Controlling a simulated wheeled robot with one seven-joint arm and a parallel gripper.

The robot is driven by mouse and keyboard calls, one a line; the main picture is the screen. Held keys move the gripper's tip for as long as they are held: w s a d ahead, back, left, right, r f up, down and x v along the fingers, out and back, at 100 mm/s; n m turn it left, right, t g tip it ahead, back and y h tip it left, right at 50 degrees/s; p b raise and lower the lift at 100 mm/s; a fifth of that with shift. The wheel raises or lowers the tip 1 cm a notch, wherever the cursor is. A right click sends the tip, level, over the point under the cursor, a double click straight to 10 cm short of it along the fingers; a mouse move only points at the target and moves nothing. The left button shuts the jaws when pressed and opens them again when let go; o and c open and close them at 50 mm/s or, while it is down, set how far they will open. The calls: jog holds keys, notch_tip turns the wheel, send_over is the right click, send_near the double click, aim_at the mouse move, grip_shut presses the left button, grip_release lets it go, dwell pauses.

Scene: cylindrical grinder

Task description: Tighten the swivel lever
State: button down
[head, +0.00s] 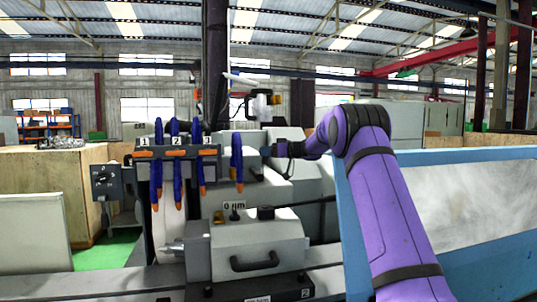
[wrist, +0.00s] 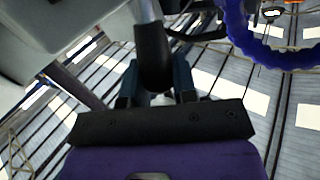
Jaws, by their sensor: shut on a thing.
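The swivel lever (wrist: 152,55) shows in the wrist view as a black grip on a pale metal stem that runs up to the top edge. My gripper (wrist: 156,72) has its two dark fingers on either side of the black grip and is shut on it. In the head view my purple arm reaches from the lower right, and my gripper (head: 281,149) is at the grey machine housing, right of the blue hoses. It is small there, and I cannot make out the lever in that view.
Several blue hoses with orange tips (head: 178,165) hang left of my gripper; a blue hose (wrist: 265,50) also curves at right in the wrist view. A grey block with a black handle (head: 254,262) stands below. A blue-framed panel (head: 470,156) is at right.

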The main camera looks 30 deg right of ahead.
jog(key=shift+w+a+r+n+g+h, duration=0.1)
jog(key=shift+a+r+n+g+h, duration=0.1)
jog(key=shift+a, duration=0.2)
jog(key=shift+w+a+r+n+g+h, duration=0.1)
jog(key=shift+a+n+g+h, duration=0.1)
jog(key=shift+a, duration=0.15)
jog(key=shift+w+a+f+n+g+h, duration=0.25)
jog(key=shift+a+n+g+h, duration=0.25)
jog(key=shift+a+h, duration=0.4)
jog(key=shift+w+a+f+n+g+h, duration=0.1)
jog(key=shift+w+a+n+g+h, duration=0.35)
jog(key=shift+a+h, duration=0.35)
jog(key=shift+w+a+f+n+g+h, duration=0.15)
jog(key=shift+a+n+g+h, duration=0.3)
jog(key=shift+a+h, duration=0.45)
jog(key=shift+a, duration=0.1)
jog(key=c, duration=0.9)
grip_release()
jog(key=shift+s, duration=0.15)
